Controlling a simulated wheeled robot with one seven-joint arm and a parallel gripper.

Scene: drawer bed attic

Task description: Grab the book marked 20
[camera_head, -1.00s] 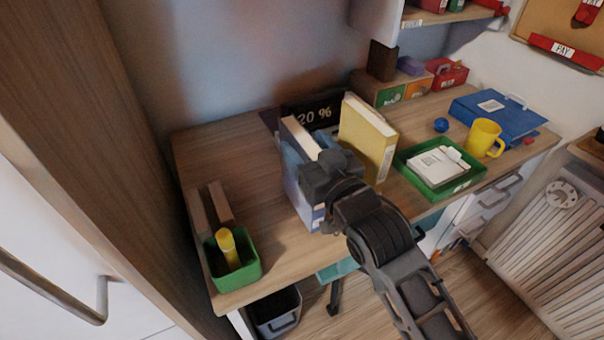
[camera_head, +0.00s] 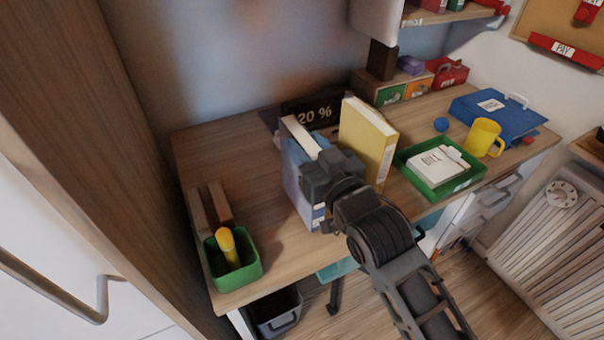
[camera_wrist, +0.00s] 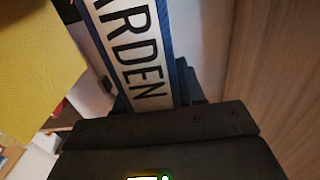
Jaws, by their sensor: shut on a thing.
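A blue book (camera_head: 292,174) with white page edges stands upright on the desk. In the wrist view its white spine with a blue border (camera_wrist: 133,45) shows the letters "ARDEN"; the rest is cut off. My gripper (camera_head: 322,180) is at the near side of this book and shut on it; its dark fingers (camera_wrist: 165,135) fill the lower wrist view. The fingertips are hidden in the head view. A dark board (camera_head: 312,112) reading "20 %" stands behind the book. I see no 20 on the blue book.
A yellow book (camera_head: 368,138) stands upright just right of the blue one. A green tray (camera_head: 412,180) with white cards, a yellow mug (camera_head: 484,138) and a blue binder (camera_head: 475,108) lie farther right. A green bin (camera_head: 245,272) stands front left. The desk's left middle is clear.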

